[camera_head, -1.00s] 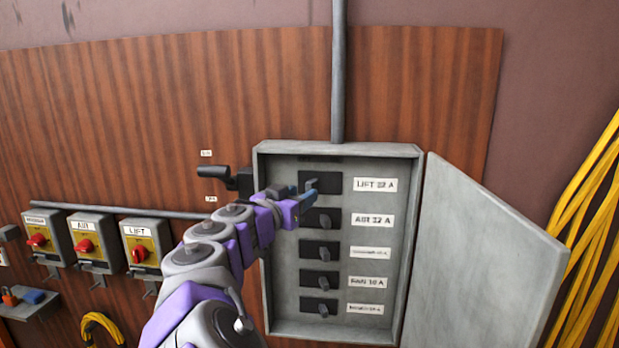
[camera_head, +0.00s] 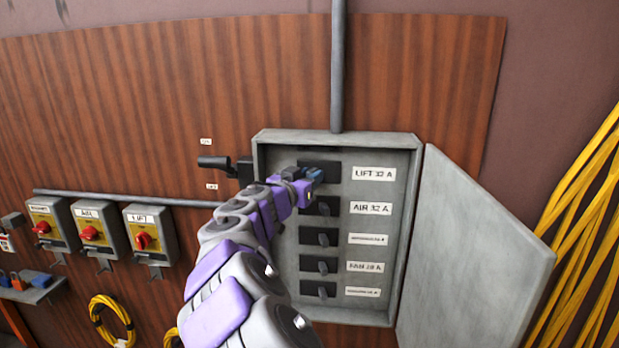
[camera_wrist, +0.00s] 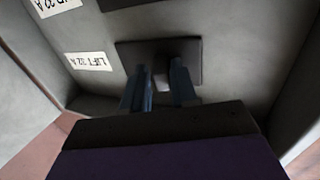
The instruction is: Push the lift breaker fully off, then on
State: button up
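The lift breaker (camera_head: 331,169) is the top dark switch in the open grey panel, beside the "LIFT 32 A" label (camera_head: 374,174). My gripper (camera_head: 316,174) is at this breaker and hides its toggle in the head view. In the wrist view, the breaker's dark plate (camera_wrist: 190,52) lies ahead, with the label (camera_wrist: 89,62) to its left. My gripper's two blue-grey fingers (camera_wrist: 162,88) are apart, with the small toggle (camera_wrist: 163,70) between or just beyond their tips. I cannot tell whether they touch it, nor its exact position.
Several other breakers (camera_head: 323,239) sit in a column below. The panel door (camera_head: 474,250) hangs open on the right. A black lever handle (camera_head: 214,162) sticks out left of the box. Switch boxes with red knobs (camera_head: 143,240) and yellow cables (camera_head: 590,200) are further out.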

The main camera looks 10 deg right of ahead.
jog(key=shift+a, duration=0.45)
grip_shut()
jog(key=shift+d, duration=0.1)
jog(key=shift+s+n+t+y+b, duration=0.1)
jog(key=shift+n+t+y+b, duration=0.25)
jog(key=shift+b, duration=0.75)
